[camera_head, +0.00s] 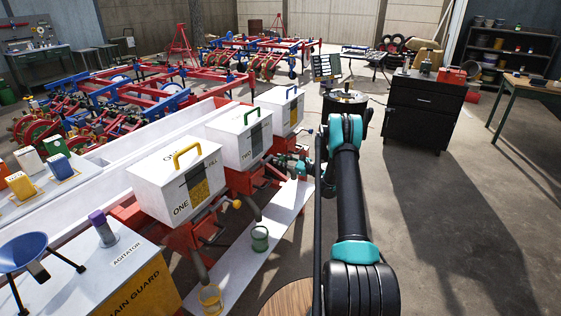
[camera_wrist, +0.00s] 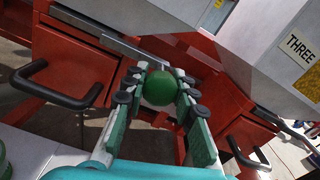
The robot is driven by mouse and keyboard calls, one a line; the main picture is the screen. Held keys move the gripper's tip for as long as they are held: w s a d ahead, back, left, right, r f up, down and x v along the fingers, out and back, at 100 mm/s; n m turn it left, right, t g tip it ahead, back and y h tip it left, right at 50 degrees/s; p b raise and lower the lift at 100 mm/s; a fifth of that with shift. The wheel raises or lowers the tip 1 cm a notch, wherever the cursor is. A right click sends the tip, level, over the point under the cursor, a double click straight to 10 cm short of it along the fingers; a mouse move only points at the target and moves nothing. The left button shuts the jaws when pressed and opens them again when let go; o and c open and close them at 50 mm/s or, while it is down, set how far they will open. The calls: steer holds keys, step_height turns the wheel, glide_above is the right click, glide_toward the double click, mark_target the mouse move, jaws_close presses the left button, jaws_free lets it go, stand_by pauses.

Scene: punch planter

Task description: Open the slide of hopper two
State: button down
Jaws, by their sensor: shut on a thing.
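Hopper two (camera_head: 239,137) is a white box with a green lid handle, between hopper one (camera_head: 178,182) and hopper three (camera_head: 281,109). My gripper (camera_head: 283,164) reaches in from the right, low beside hopper two. In the wrist view my gripper (camera_wrist: 160,92) has its two fingers shut on a round green knob (camera_wrist: 160,87), which sits between the pads. A grey metal bar (camera_wrist: 100,36) runs toward the knob from the upper left. How far the slide stands out cannot be told.
Red frames with black handles (camera_wrist: 60,92) flank the fingers in the wrist view. A white plank (camera_head: 232,268) below carries a green cup (camera_head: 260,238) and a yellow cup (camera_head: 210,298). A black cabinet (camera_head: 422,112) stands behind right. Floor to the right is open.

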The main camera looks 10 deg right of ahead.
stand_by(0.3)
steer(key=v, duration=0.5)
steer(key=shift+s+d, duration=0.15)
steer(key=shift+d, duration=0.05)
steer(key=c, duration=1.2)
jaws_free()
steer(key=shift+d, duration=0.15)
steer(key=v, duration=1.2)
steer(key=shift+r, duration=0.1)
